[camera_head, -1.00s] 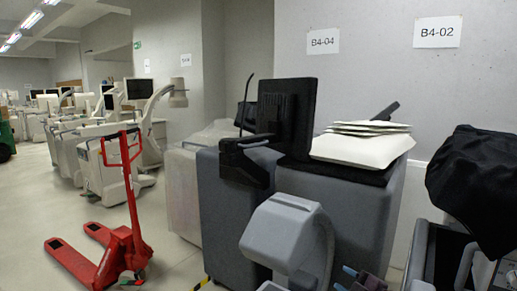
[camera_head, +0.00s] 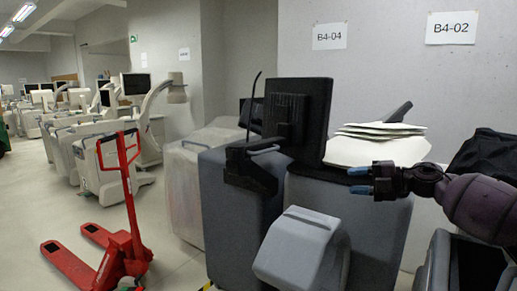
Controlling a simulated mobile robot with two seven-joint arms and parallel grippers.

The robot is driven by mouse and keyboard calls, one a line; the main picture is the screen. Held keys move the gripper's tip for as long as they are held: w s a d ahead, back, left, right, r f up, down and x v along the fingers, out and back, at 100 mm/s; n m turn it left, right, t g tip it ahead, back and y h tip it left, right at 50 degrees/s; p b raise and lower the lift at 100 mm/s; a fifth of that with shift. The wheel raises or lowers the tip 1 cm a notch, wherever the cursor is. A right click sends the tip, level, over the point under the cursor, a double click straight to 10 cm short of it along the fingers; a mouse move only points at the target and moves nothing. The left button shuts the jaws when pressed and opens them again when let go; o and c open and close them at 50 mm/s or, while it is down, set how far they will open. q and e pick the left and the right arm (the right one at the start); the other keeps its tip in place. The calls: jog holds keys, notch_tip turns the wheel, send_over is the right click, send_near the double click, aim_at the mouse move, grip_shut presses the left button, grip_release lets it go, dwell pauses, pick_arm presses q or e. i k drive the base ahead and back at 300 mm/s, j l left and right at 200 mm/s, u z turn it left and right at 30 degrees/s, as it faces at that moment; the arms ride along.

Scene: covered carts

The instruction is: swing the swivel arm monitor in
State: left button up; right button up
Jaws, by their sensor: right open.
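The swivel arm monitor (camera_head: 297,118) is black and shows its back, with a dark bracket (camera_head: 250,165) below it at the left. It stands over the grey cart (camera_head: 235,215) in the middle of the view. My right gripper (camera_head: 360,181) comes in from the right with blue fingertips pointing left. It is open and empty, to the right of the monitor and in front of the white papers. It looks apart from the monitor. My left gripper is out of view.
A stack of white papers (camera_head: 375,148) lies on the cart top. A grey rounded housing (camera_head: 300,250) stands in front. A red pallet truck (camera_head: 128,240) is on the floor at left. A black cover (camera_head: 485,155) is at right. Open floor lies at far left.

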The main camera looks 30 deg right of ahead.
aim_at(296, 111)
jog(key=i, duration=1.1)
